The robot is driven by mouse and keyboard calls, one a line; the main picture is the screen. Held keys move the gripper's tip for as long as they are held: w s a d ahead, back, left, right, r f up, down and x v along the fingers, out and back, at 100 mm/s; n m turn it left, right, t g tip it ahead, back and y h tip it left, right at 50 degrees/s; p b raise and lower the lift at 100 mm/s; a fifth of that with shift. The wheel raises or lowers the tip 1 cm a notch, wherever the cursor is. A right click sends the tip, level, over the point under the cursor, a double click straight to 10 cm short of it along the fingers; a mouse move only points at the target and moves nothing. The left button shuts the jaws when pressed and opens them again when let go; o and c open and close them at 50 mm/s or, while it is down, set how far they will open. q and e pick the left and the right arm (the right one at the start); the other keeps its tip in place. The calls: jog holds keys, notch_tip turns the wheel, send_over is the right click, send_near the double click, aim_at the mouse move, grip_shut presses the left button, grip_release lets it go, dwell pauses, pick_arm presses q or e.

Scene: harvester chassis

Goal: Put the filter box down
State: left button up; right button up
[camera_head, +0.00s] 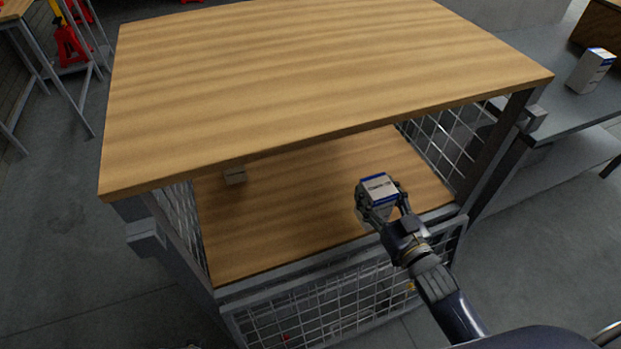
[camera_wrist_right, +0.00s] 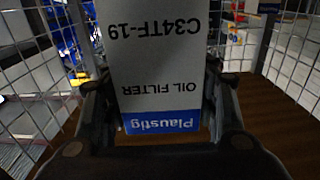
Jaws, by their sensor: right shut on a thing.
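The filter box (camera_head: 380,188) is white with a blue band. In the right wrist view the box (camera_wrist_right: 160,72) carries the words "OIL FILTER" and "C34TF-19", with a blue "Plaustig" band near my palm. My right gripper (camera_head: 381,201) is shut on it, one finger on each side. In the head view they are over the front right part of the wooden lower shelf (camera_head: 290,215), under the wooden top. I cannot tell whether the box touches the shelf. My left gripper is not in view.
The wooden top (camera_head: 310,75) overhangs the shelf. Wire mesh panels (camera_head: 335,305) close the front below and the sides. Another white and blue box (camera_head: 591,71) stands on a grey table at right. The shelf's middle is clear.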

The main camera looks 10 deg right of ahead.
jog(key=shift+w+d+f, duration=0.35)
jog(key=shift+f, duration=0.05)
jog(key=shift+w+f, duration=0.1)
jog(key=shift+w, duration=0.1)
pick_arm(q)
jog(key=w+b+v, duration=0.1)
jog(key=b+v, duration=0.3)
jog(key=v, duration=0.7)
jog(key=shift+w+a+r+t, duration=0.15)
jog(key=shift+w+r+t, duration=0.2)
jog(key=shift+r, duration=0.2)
pick_arm(e)
jog(key=w+a+f, duration=0.5)
jog(key=w+a, duration=0.4)
jog(key=a, duration=0.4)
pick_arm(q)
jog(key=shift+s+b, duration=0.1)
jog(key=shift+b, duration=0.25)
pick_arm(e)
jog(key=o, duration=1.4)
jog(key=shift+f, duration=0.2)
jog(key=shift+r, duration=0.1)
